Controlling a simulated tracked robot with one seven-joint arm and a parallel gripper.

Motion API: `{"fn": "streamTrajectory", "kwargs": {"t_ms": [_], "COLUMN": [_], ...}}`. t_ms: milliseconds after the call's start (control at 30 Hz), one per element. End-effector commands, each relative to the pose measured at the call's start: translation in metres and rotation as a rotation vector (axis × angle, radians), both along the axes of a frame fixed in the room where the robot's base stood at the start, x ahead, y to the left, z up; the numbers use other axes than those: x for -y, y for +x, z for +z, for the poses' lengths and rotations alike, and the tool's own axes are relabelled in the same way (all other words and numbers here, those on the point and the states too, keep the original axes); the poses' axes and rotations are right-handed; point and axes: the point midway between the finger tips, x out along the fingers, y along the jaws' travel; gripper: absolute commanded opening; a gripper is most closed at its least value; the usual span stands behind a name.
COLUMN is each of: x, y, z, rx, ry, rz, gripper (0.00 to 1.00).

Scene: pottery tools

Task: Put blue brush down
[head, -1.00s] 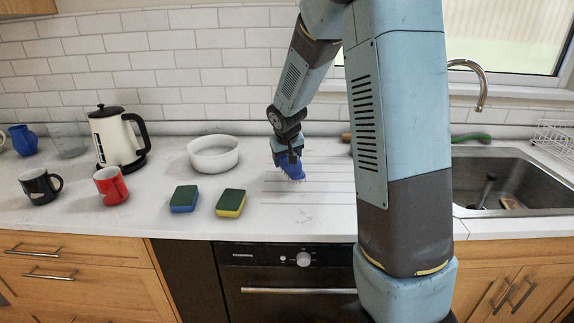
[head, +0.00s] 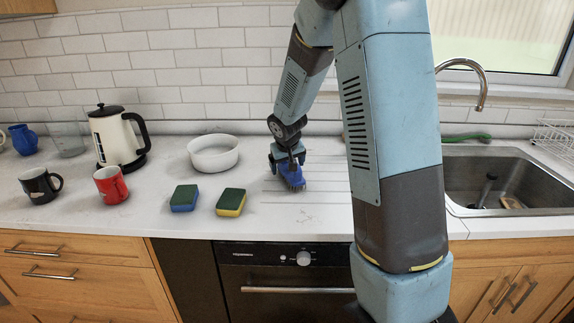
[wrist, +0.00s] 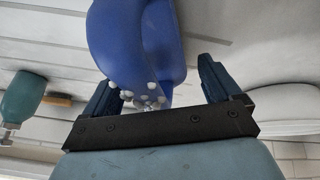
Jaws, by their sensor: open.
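The blue brush (head: 293,178) rests on the ribbed white drainer area of the counter. My gripper (head: 286,160) is directly above and around it. In the wrist view, the blue brush (wrist: 133,45) lies between the two spread dark fingers of my gripper (wrist: 158,78). A clear gap shows between the brush and the right finger, while the left finger is close to its edge and partly hidden. Small whitish tufts show on the brush's near end. My gripper is open.
A white bowl (head: 214,154), green-and-blue sponge (head: 184,198), green-and-yellow sponge (head: 231,203), red mug (head: 110,186), black mug (head: 40,187) and kettle (head: 118,138) stand to the left. A green-handled tool (head: 467,137) lies behind the sink (head: 510,209). Counter in front of the brush is clear.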

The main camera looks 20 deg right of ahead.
Motion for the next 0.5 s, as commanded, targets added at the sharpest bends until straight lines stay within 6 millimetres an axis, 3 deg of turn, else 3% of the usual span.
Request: {"fn": "streamTrajectory", "kwargs": {"t_ms": [267, 500], "x": [-0.003, -0.009], "y": [-0.007, -0.024], "z": [0.017, 0.051], "rx": [0.004, 0.004], "ry": [0.001, 0.001], "rz": [0.001, 0.002], "gripper": [0.91, 0.91]}}
